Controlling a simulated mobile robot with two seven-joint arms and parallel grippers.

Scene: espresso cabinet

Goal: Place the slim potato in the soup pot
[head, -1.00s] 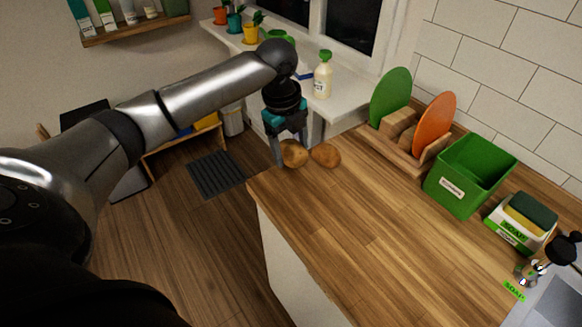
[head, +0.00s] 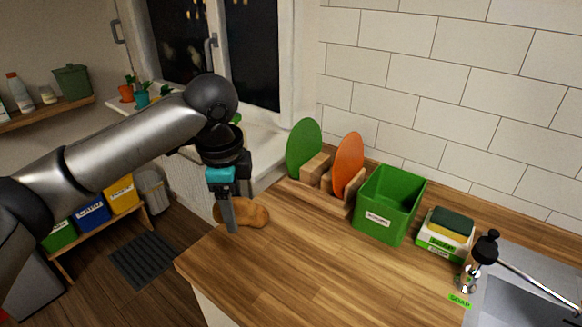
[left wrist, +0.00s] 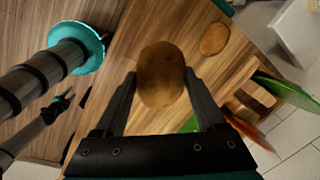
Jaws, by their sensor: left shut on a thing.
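My left gripper (head: 232,212) points down near the counter's far left corner. It is shut on a brown oval potato (left wrist: 160,75); a bit of this potato (head: 219,212) shows beside the finger in the head view. A second brown potato (left wrist: 214,39) lies on the wood a short way off, and seems to be the one (head: 257,215) on the right in the head view. What looks like my right gripper (left wrist: 68,99) shows small at left in the left wrist view. No soup pot is visible.
A wooden rack holds a green board (head: 304,148) and an orange board (head: 348,163). A green bin (head: 385,217), sponge holder (head: 446,238), soap dispenser (head: 473,268) and sink (head: 520,300) stand to the right. The counter's front (head: 300,270) is clear.

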